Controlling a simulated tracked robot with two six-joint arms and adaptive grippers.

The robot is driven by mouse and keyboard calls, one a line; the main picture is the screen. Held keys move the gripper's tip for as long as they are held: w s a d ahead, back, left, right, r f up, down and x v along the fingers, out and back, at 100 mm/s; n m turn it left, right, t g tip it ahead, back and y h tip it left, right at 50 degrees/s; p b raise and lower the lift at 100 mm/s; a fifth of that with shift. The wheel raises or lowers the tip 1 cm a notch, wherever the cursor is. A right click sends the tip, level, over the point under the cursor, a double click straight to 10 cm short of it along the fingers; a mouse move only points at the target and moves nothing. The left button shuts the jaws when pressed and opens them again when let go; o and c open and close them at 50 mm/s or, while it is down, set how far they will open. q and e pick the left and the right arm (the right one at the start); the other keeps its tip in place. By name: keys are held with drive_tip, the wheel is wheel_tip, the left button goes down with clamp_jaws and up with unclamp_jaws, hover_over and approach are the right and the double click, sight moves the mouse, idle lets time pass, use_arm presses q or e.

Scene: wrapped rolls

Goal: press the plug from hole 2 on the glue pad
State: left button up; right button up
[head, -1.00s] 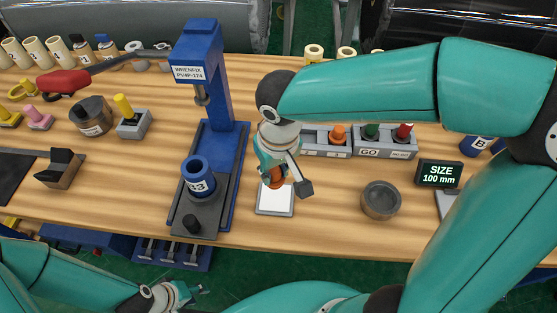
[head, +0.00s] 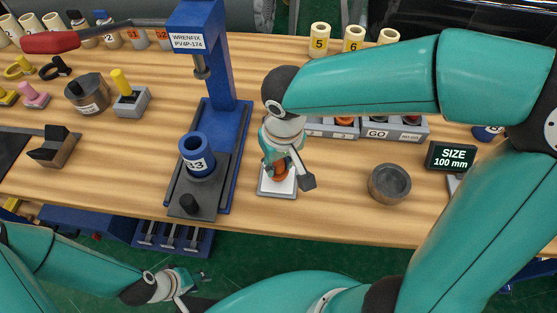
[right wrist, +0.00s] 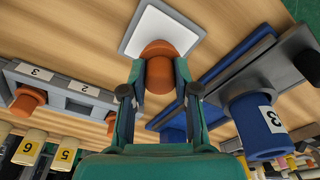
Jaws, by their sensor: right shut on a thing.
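My right gripper (right wrist: 160,92) is shut on an orange plug (right wrist: 158,66), which also shows in the head view (head: 281,172). The plug is over the white glue pad (right wrist: 160,30), near the edge closest to the gripper in the wrist view. The glue pad (head: 270,190) lies on the table, right of the blue press. I cannot tell whether the plug touches it. The grey rack (right wrist: 75,90) bears labels 3 and 2, and another orange plug (right wrist: 27,99) sits by the 3. My left gripper (head: 192,282) is low, off the table's front edge; its jaw opening is unclear.
A round grey bowl (head: 389,183) and a size display (head: 452,157) are to the right. The table front right of the pad is clear.

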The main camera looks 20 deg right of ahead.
sight(279, 163)
drive_tip(key=shift+f+b, duration=0.55)
drive_tip(key=shift+b, duration=0.05)
idle(1.8)
drive_tip(key=shift+r, duration=0.15)
drive_tip(key=shift+r+p, duration=2.75)
drive_tip(key=shift+r, duration=0.75)
drive_tip(key=shift+f, duration=0.1)
